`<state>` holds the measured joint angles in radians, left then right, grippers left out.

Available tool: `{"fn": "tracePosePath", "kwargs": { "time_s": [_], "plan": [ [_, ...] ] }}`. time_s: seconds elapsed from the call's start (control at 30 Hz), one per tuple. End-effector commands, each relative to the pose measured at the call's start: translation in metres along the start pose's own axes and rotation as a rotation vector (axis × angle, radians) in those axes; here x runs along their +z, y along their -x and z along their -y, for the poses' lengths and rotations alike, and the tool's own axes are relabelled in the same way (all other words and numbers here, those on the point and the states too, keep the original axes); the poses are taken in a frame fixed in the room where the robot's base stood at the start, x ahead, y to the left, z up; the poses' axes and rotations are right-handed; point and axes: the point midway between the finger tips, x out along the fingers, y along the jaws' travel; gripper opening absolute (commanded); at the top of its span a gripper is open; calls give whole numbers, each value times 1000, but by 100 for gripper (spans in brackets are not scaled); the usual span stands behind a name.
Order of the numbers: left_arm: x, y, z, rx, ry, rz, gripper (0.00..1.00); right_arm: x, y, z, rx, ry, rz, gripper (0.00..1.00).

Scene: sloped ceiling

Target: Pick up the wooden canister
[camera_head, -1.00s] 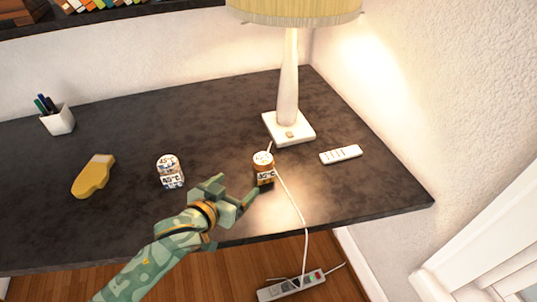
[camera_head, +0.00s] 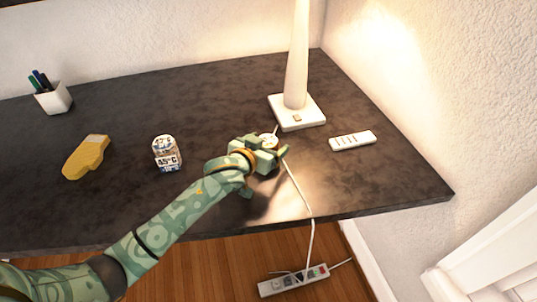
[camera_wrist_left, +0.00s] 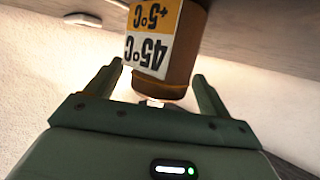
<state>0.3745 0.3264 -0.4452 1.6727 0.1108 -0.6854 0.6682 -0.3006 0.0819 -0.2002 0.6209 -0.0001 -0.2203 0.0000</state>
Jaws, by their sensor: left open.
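The wooden canister is brown with an orange and white label reading 45°C. In the left wrist view the canister (camera_wrist_left: 172,62) stands between the two spread fingers of my left gripper (camera_wrist_left: 157,76). The fingers lie on either side of it, with gaps visible. In the head view only the white top of the canister (camera_head: 268,137) shows on the desk; my left gripper (camera_head: 268,160) hides the rest. The gripper is open. My right gripper is not in view.
A yellow object (camera_head: 86,158) and a pen cup (camera_head: 54,99) are farther left. A lamp base (camera_head: 297,113) and remote (camera_head: 352,140) lie behind and right. A white cord (camera_head: 303,195) runs close by.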

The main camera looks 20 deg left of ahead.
Motion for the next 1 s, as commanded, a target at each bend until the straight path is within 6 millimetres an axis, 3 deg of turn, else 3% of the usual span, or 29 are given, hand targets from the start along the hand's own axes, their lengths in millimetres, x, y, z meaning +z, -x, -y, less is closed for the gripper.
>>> {"fn": "tracePosePath", "kwargs": {
  "time_s": [0.27,0.47,0.8,1.0],
  "plan": [
    [-1,-6,0,1,-1,-1,81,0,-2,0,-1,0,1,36],
    [-1,-6,0,1,-1,-1,31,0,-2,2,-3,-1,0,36],
    [-4,-5,0,0,-1,-2,30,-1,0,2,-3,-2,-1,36],
    [-29,4,0,0,0,-7,30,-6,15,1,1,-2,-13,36]
  ]
}}
